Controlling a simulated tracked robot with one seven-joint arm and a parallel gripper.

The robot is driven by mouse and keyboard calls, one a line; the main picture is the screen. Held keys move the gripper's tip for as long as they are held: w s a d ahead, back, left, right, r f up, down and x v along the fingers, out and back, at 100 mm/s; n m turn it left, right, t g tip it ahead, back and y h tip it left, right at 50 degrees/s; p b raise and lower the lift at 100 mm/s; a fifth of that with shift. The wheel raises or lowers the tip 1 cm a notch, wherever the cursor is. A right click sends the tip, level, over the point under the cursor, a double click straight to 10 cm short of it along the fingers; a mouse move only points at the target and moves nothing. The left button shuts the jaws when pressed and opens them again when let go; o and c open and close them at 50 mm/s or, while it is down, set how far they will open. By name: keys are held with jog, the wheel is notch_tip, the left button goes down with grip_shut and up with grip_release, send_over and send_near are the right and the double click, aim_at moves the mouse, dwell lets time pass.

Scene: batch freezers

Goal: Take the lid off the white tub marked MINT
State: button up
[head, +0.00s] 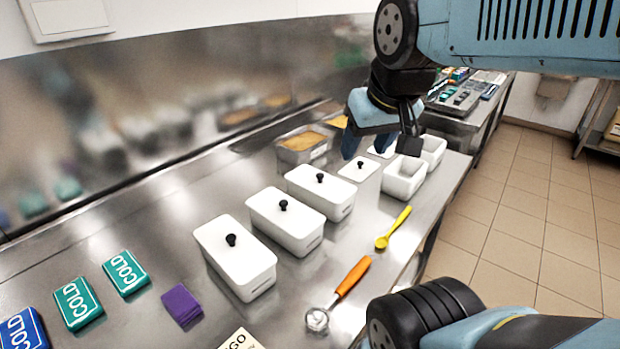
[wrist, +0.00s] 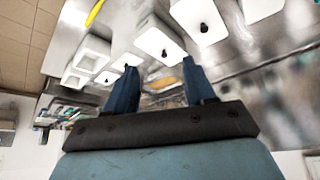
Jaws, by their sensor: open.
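Three white lidded tubs stand in a row on the steel counter: a near one (head: 238,262), a middle one (head: 287,222) and a far one (head: 321,192). Each lid has a black knob and is on its tub. I cannot read a MINT mark on any of them. My gripper (head: 367,145) is open and empty above the counter, beyond the far tub. In the wrist view its two blue fingers (wrist: 160,88) are spread apart, with lidded tubs (wrist: 160,44) beyond them.
Two open white tubs (head: 404,180) (head: 433,147) stand near the counter's right end, beside loose lids (head: 352,172). Metal pans (head: 302,156) stand behind.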

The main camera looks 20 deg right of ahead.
jog(key=w+n+g, duration=0.3)
jog(key=w, duration=1)
jog(key=n+g, duration=0.2)
jog(key=n, duration=0.1)
send_over(320, 174)
jog(key=f, duration=1.5)
jog(key=shift+s+d+f, duration=0.1)
jog(key=shift+s+d, duration=0.05)
jog(key=shift+d, duration=0.15)
jog(key=shift+a+f, duration=0.15)
jog(key=shift+f, duration=1.2)
jog(key=shift+a+f, duration=0.15)
jog(key=shift+f, duration=1.15)
jog(key=shift+c, duration=0.3)
grip_shut()
